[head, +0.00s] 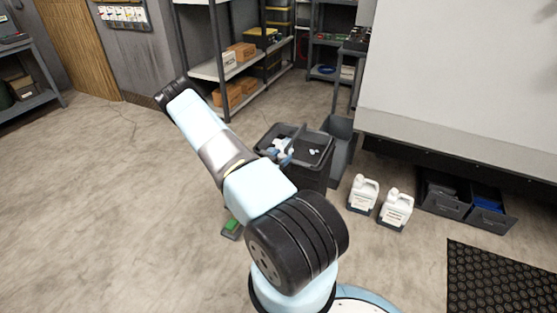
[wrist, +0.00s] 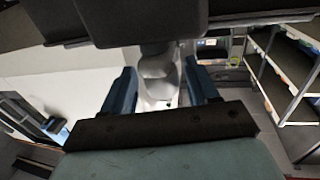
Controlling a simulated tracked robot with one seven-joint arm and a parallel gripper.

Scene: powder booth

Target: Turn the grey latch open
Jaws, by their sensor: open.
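I cannot make out the grey latch in either view. My gripper (wrist: 160,68) shows in the wrist view as two blue fingers standing well apart. No object is clearly held between them. A pale grey shape shows in the gap, but I cannot tell what it is or how far off it lies. In the head view my arm reaches up and left from the base, and I cannot make out the gripper there.
A dark bin (head: 318,147) with crumpled white and blue bits stands behind my arm. Two white jugs (head: 363,194) (head: 396,208) stand to its right, near dark open drawers (head: 446,204). Shelving (head: 222,70) lines the back. A black mat (head: 500,280) lies lower right. The left floor is largely clear.

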